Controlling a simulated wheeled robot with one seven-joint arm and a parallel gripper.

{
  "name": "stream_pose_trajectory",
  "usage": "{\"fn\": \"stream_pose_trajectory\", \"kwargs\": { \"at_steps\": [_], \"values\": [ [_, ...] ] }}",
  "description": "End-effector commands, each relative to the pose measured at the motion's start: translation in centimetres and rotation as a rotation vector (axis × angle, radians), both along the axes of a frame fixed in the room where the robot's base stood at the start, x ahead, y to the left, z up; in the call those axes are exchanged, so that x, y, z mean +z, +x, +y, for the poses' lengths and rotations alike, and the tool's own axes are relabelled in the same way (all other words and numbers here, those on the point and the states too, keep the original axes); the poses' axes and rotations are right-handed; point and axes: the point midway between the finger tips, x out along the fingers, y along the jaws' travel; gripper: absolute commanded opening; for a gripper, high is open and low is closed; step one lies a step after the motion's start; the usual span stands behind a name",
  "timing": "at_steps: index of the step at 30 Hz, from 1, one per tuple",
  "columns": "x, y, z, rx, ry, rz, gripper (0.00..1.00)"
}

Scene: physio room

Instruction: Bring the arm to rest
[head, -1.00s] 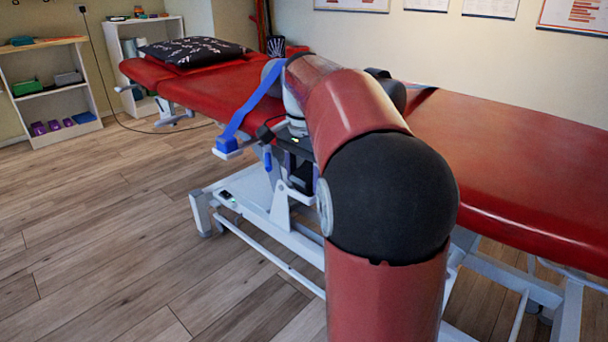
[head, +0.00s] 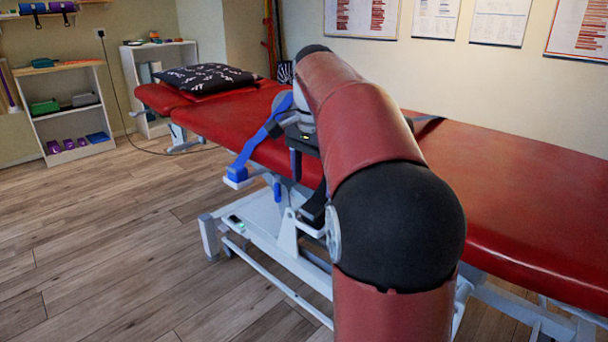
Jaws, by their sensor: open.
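My arm, with red links and a large black joint, rises in front of the treatment table and bends toward it in the head view. My gripper (head: 305,192) is at the table's near edge, pointing down, with its dark fingers apart. I see nothing between them, though my arm hides part of that area. The red treatment table (head: 520,185) stretches from back left to front right behind my arm. A blue strap (head: 252,150) hangs over its near edge, just left of my gripper. I cannot tell whether they touch.
A black patterned pillow (head: 207,77) lies on the table's far end. A low shelf (head: 70,112) and a white cabinet (head: 160,62) stand by the back walls. The white table frame (head: 265,215) is close below my gripper. The wooden floor (head: 120,235) at left is clear.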

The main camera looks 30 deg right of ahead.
Motion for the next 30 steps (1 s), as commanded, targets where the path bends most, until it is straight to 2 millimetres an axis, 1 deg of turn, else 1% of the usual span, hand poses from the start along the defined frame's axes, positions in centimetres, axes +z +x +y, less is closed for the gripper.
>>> {"fn": "stream_pose_trajectory", "kwargs": {
  "at_steps": [7, 8, 11, 14, 15, 19, 21, 24, 27, 30],
  "values": [
    [0.2, -0.3, 0.3, 0.015, -0.002, -0.007, 0.72],
    [0.4, -0.5, 0.5, 0.029, -0.003, -0.014, 0.72],
    [1.1, -2.1, 2.0, 0.121, -0.013, -0.049, 0.72],
    [1.5, -4.8, 4.3, 0.283, -0.035, -0.110, 0.72],
    [1.5, -6.1, 5.4, 0.359, -0.049, -0.139, 0.72],
    [0.6, -10.5, 8.5, 0.611, -0.105, -0.229, 0.72],
    [-0.5, -12.8, 9.9, 0.744, -0.141, -0.273, 0.72],
    [-2.3, -15.8, 11.5, 0.913, -0.196, -0.329, 0.72],
    [-4.1, -18.1, 12.5, 1.046, -0.247, -0.372, 0.72],
    [-5.5, -19.6, 13.1, 1.136, -0.284, -0.398, 0.72]
  ]
}}
